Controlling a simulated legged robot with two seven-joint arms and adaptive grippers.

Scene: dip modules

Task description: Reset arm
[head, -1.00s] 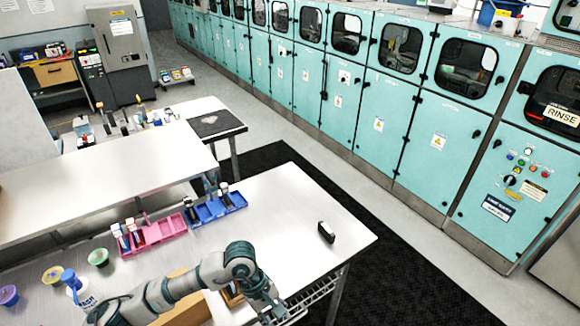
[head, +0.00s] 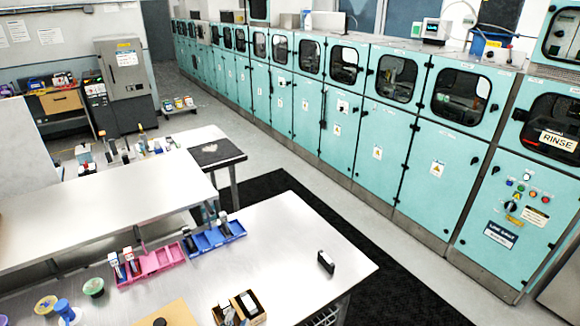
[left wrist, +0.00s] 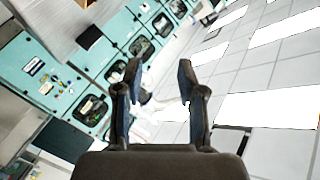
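My left gripper (left wrist: 159,70) shows in the left wrist view with its two dark fingers apart and nothing between them. That view is tilted, with teal cabinets (left wrist: 45,80) on its left and pale ceiling tiles (left wrist: 280,55) on its right. In the head view, a small dark piece (head: 160,321) shows at the bottom edge; I cannot tell whether it is part of my left arm. My right gripper is in neither view.
The metal table (head: 285,250) bears a small black block (head: 326,263), a blue tray (head: 238,233), a pink tray (head: 150,262) and an open brown box (head: 248,318). Bowls and a blue-topped bottle (head: 64,306) stand at lower left. The floor mat (head: 400,275) is clear.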

